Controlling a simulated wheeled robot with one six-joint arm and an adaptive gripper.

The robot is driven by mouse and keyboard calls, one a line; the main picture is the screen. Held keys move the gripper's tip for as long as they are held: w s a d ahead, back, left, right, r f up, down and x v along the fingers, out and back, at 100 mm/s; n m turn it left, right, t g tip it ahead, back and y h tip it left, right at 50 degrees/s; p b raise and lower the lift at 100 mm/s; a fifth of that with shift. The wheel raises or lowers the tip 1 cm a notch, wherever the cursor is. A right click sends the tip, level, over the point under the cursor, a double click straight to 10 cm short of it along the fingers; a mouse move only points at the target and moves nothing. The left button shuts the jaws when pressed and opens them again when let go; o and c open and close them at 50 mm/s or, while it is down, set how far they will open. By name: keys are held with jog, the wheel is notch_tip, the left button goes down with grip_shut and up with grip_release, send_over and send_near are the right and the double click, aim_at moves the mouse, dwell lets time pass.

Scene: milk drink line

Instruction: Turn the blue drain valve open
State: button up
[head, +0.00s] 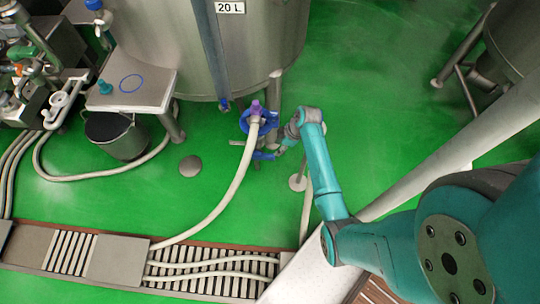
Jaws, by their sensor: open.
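The steel tank (262,50) marked "20 L" stands at the top centre. Below it is a blue ring-shaped part (244,122) with a purple fitting (255,107) and a pale hose (236,182). A small blue handle (263,155), which looks like the drain valve, shows just under the ring. My gripper (281,147) is open beside the handle, to its right. The fingertips are small and partly merged with the valve parts, so I cannot tell whether they touch the handle. The valve's angle is also unclear.
A steel side table (150,92) with a dark bucket (118,135) below stands left. The pale hose runs down to a floor drain grate (210,272). Green floor (400,90) is clear to the right.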

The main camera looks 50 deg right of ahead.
aim_at(271, 155)
jog(key=x, duration=0.9)
jog(key=shift+a+f, duration=0.1)
jog(key=shift+f, duration=0.15)
grip_shut()
